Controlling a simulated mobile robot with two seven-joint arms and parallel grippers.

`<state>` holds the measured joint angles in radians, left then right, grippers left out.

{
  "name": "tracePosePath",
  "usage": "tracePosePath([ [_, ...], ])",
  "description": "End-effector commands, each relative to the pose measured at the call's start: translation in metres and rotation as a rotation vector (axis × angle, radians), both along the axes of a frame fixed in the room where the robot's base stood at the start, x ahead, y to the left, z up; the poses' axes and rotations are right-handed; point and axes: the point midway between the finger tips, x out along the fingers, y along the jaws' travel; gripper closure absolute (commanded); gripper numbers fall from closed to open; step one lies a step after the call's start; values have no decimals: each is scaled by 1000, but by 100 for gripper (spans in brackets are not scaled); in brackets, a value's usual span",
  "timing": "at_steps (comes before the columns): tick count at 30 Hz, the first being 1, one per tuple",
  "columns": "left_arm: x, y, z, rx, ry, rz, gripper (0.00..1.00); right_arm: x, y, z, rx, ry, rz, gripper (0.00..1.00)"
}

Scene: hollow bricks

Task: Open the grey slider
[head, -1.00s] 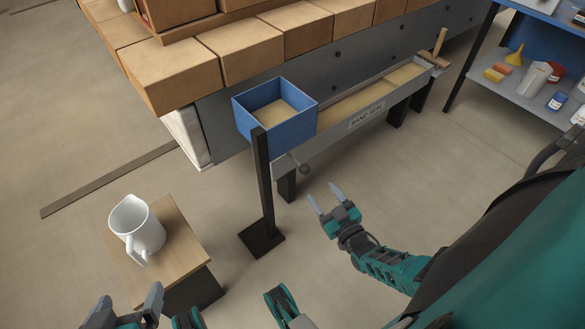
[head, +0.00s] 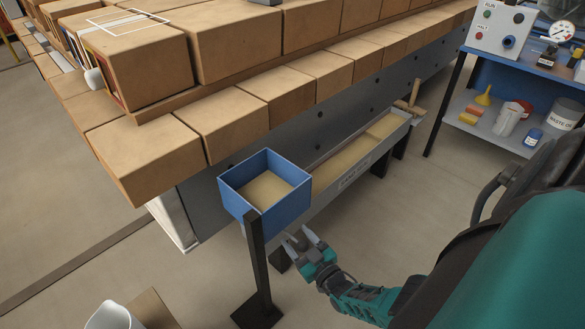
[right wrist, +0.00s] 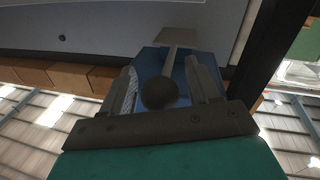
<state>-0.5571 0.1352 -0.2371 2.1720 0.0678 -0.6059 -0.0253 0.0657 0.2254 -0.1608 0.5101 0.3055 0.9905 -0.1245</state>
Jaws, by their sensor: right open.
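The grey slider (right wrist: 177,38) shows in the right wrist view as a pale plate with a short stem under the blue box. A dark round knob (right wrist: 158,92) at its near end lies between my right gripper's fingers. My right gripper (right wrist: 161,75) is open, with one finger on each side of the knob. In the head view the right gripper (head: 299,237) is just below the front right of the blue box (head: 262,205), which holds sandy material. The slider itself cannot be made out there. My left gripper is not in view.
A black post (head: 257,262) stands left of my right gripper. A long grey trough (head: 352,172) runs back to the right beside the brick-laden bench. A white jug (head: 112,316) is at the bottom left. A blue shelf unit (head: 462,92) stands at the right.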

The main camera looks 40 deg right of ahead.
Motion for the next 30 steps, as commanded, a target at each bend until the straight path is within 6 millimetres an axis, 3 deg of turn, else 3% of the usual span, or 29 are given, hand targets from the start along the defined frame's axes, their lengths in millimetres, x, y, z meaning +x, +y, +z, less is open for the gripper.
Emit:
tracePosePath([
  [6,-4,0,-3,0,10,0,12,0,0,0,0,0,0,41],
  [24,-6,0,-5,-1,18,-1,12,0,0,0,0,0,0,98],
  [30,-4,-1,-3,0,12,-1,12,0,-1,0,0,0,-1,100],
])
